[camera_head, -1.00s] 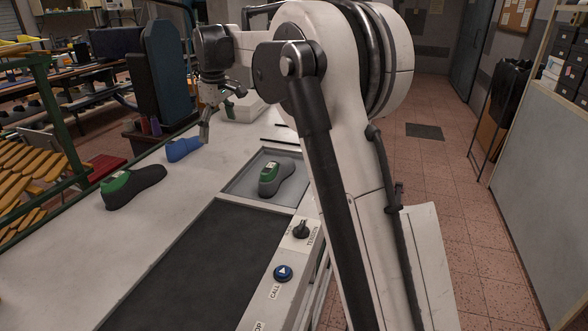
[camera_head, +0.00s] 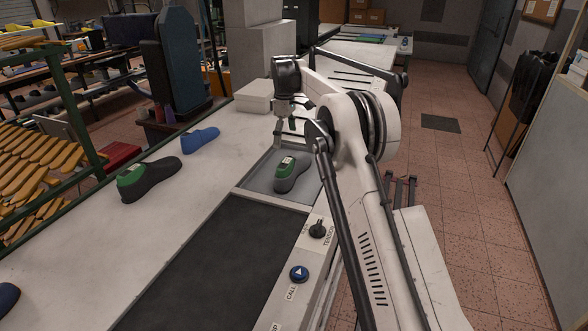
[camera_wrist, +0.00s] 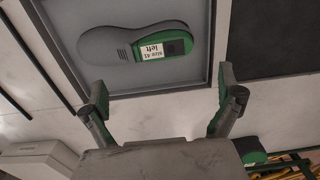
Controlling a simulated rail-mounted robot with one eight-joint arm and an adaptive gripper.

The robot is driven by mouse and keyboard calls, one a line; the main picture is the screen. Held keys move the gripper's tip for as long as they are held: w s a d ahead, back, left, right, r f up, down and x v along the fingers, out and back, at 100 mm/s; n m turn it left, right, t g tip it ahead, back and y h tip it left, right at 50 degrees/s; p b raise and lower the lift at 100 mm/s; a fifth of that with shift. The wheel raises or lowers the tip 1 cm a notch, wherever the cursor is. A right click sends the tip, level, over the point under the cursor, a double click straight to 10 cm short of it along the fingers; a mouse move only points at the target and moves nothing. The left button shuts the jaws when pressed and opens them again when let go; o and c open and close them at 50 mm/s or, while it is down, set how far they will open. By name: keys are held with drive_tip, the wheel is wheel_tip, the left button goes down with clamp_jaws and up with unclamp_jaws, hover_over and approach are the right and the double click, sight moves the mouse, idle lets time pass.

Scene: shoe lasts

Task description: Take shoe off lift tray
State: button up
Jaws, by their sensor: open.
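A grey shoe last with a green heel part and a white label (camera_head: 291,174) lies on the grey lift tray (camera_head: 258,181) in the head view. In the wrist view the same shoe (camera_wrist: 108,46) lies lengthwise on the tray (camera_wrist: 203,78), its label reading "size 41 left". My gripper (camera_head: 284,140) hangs above the tray's far side, beyond the shoe. In the wrist view my gripper (camera_wrist: 160,98) is open and empty, its fingers spread wide below the shoe in the picture and apart from it.
A dark green-heeled shoe (camera_head: 150,181) and a blue shoe (camera_head: 200,140) stand on the white bench left of the tray. A dark belt (camera_head: 205,265) runs in front of the tray. A control panel with a blue call button (camera_head: 299,273) is at right. A white box (camera_head: 254,95) stands behind.

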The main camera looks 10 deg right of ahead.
sight(286, 162)
wheel_tip(286, 162, down, 10)
drive_tip(key=shift+w+f+p, duration=0.15)
drive_tip(key=shift+f+p, duration=0.05)
drive_tip(key=shift+p, duration=0.4)
drive_tip(key=shift+c, duration=0.4)
drive_tip(key=shift+d+r, duration=0.1)
drive_tip(key=c, duration=1.8)
